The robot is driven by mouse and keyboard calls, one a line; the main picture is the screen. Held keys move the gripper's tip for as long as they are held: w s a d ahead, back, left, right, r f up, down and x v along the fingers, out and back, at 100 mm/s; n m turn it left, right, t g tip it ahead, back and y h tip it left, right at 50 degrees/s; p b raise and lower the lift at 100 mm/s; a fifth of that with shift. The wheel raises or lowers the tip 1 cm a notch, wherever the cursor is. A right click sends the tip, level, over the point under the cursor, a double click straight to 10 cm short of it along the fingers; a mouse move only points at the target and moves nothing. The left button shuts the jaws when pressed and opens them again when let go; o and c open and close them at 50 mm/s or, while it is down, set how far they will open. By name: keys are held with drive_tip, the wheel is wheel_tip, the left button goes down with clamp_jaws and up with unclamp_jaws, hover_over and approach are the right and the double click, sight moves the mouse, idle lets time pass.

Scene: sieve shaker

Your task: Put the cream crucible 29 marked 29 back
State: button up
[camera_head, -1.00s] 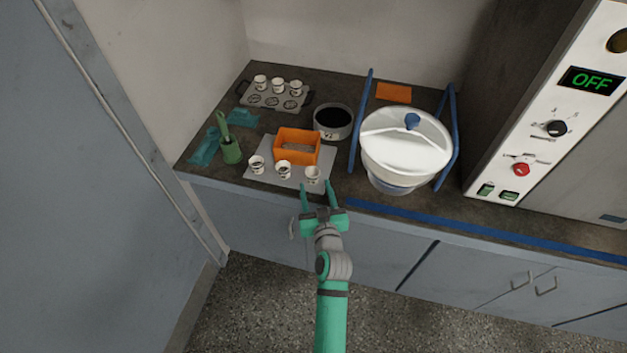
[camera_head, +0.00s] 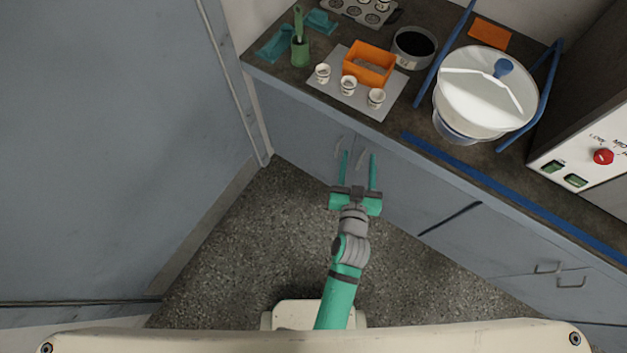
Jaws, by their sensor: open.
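Three small white-cream crucibles stand upright along the front of a grey mat (camera_head: 328,85): the left crucible (camera_head: 322,73), the middle crucible (camera_head: 348,86) and the right crucible (camera_head: 376,98). Their marks are too small to read, so I cannot tell which is 29. A grey metal tray (camera_head: 345,14) with round wells is cut off by the top edge; a crucible (camera_head: 381,4) shows at its back, and its front wells look empty. My gripper (camera_head: 359,155) is open and empty, in front of the cabinet doors and apart from the crucibles.
An orange box (camera_head: 369,64) stands on the mat behind the crucibles, with a dark-centred sieve pan (camera_head: 414,47) right of it. A green holder (camera_head: 300,52) is at left. A white lidded bowl (camera_head: 483,95) between blue bars is at right.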

drive_tip(key=s+a+r+y, duration=0.1)
drive_tip(key=s+a, duration=0.3)
drive_tip(key=s, duration=0.4)
drive_tip(key=s+a+r+n+y, duration=0.1)
drive_tip(key=s+a, duration=0.3)
drive_tip(key=s, duration=0.5)
drive_tip(key=s+a+r, duration=0.3)
drive_tip(key=s+a, duration=0.2)
drive_tip(key=s, duration=0.3)
drive_tip(key=shift+s+r+n+y, duration=0.35)
drive_tip(key=shift+s+n+y, duration=0.05)
